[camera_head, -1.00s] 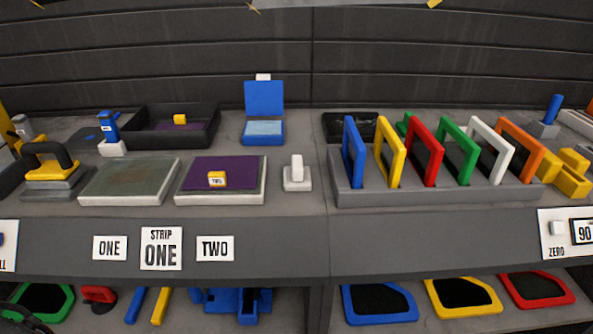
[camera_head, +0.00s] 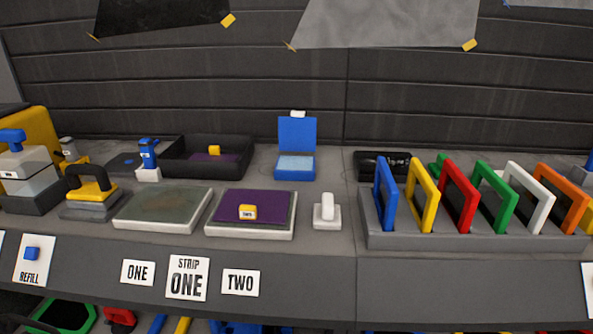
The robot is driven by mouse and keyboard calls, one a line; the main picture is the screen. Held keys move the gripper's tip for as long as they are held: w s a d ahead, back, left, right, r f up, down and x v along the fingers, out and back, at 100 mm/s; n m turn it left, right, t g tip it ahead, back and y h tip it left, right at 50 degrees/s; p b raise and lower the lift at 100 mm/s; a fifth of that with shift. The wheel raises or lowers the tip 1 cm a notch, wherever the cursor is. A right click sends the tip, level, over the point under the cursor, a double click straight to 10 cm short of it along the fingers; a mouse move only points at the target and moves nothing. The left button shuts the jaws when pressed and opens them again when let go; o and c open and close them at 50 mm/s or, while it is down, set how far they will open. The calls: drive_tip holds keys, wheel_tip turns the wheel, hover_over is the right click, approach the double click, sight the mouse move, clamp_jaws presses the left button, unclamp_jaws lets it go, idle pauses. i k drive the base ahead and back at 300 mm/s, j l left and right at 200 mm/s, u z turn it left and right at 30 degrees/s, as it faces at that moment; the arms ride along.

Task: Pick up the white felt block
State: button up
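A small white block (camera_head: 327,212) with an upright grip on a flat base stands on the grey bench, just right of the pad with the purple sheet. It looks like the white felt block, though its material is too small to make out. Nothing touches it. My gripper does not show in the head view.
A pad with a purple sheet (camera_head: 219,231) and yellow TWO tag stands left of the block. A rack (camera_head: 470,240) of coloured frames stands to its right. A blue open box (camera_head: 295,168) is behind. Bench space around the block's front is clear.

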sight(327, 215)
drive_tip(key=i+l+u, duration=0.15)
drive_tip(key=l+u, duration=0.3)
drive_tip(key=i+l+u, duration=0.15)
drive_tip(key=l+u, duration=0.15)
drive_tip(key=u, duration=0.15)
drive_tip(key=l+u, duration=0.5)
drive_tip(key=k+j+u, duration=0.25)
drive_tip(key=i+l+z, duration=0.15)
drive_tip(key=i+l, duration=0.1)
